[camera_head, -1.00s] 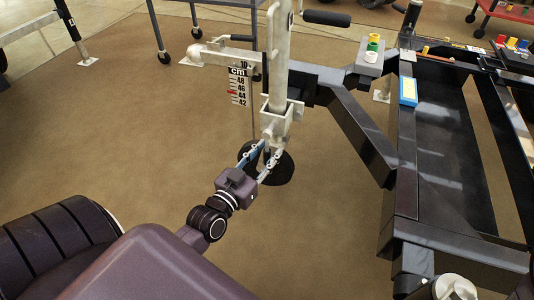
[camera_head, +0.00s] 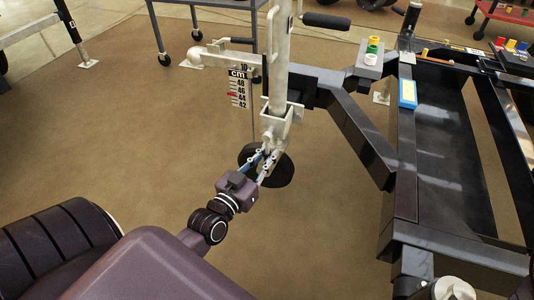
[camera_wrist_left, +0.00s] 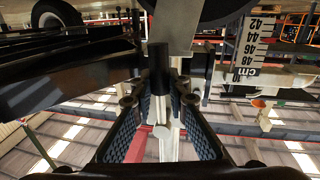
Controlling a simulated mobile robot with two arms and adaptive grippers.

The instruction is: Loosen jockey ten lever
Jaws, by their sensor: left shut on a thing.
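The jockey wheel post (camera_head: 279,70) is a light metal tube held upright by a clamp bracket (camera_head: 275,118) on the dark trailer frame. Its black wheel (camera_head: 284,170) is below, partly hidden by my gripper. My left gripper (camera_head: 266,156) is just under the clamp, its fingers closed inward. In the left wrist view, a dark lever bar (camera_wrist_left: 158,68) comes down between the fingers (camera_wrist_left: 160,103), and the jaws are shut on it. The lever is too small to make out in the head view. My right gripper is not in view.
A ruler marked in cm (camera_head: 238,87) hangs left of the post, near the pale coupling (camera_head: 215,54). Brown floor (camera_head: 120,130) is free on the left.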

